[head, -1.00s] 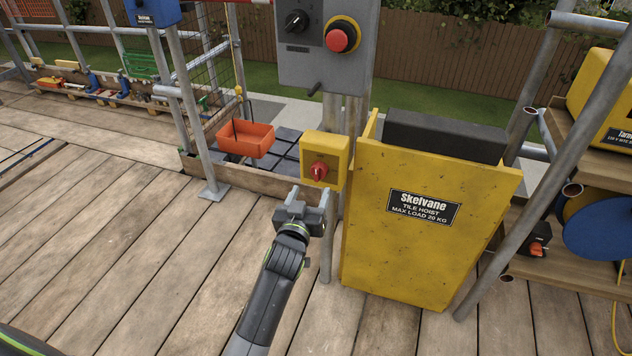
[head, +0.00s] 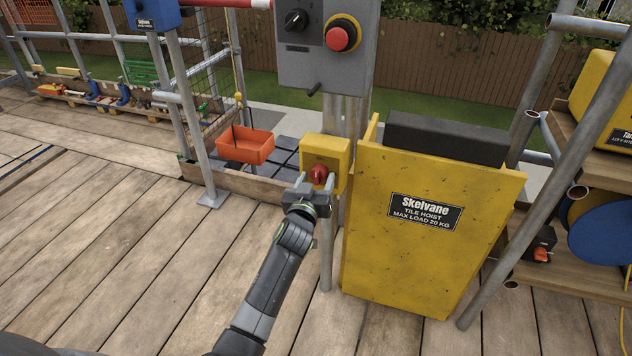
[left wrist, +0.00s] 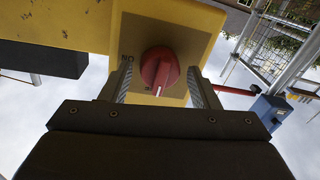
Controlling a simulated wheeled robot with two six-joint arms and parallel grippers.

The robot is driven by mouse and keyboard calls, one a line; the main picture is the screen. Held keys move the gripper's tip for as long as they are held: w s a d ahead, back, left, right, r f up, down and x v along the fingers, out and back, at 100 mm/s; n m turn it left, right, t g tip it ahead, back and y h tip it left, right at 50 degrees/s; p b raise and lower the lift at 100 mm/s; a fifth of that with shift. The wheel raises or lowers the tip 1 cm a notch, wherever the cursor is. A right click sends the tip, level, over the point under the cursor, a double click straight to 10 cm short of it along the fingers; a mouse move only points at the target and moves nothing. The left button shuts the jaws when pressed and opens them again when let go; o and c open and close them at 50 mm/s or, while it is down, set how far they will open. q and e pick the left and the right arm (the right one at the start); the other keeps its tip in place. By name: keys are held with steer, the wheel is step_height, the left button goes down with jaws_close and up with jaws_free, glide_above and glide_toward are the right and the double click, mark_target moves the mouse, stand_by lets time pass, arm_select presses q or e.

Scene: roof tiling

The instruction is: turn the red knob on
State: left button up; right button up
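The red knob (head: 319,174) is on the front of a small yellow box (head: 336,150) on a grey post. In the left wrist view, the knob (left wrist: 159,70) sits on a brownish plate, its white mark pointing down in the picture, away from the ON lettering (left wrist: 126,73), which appears upside down to the knob's left. My left gripper (head: 315,185) is open and close to the knob. In the left wrist view, the left gripper's fingers (left wrist: 163,85) stand on either side of the knob with gaps. My right gripper is not in view.
The yellow tile hoist panel (head: 425,255) stands close on the right. Above is a grey control box (head: 322,65) with a black dial and a red button (head: 338,38). An orange tray (head: 245,145) is on the left. The plank floor at left is open.

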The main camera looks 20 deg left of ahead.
arm_select(q)
steer(key=c, duration=0.8)
steer(key=shift+o, duration=0.2)
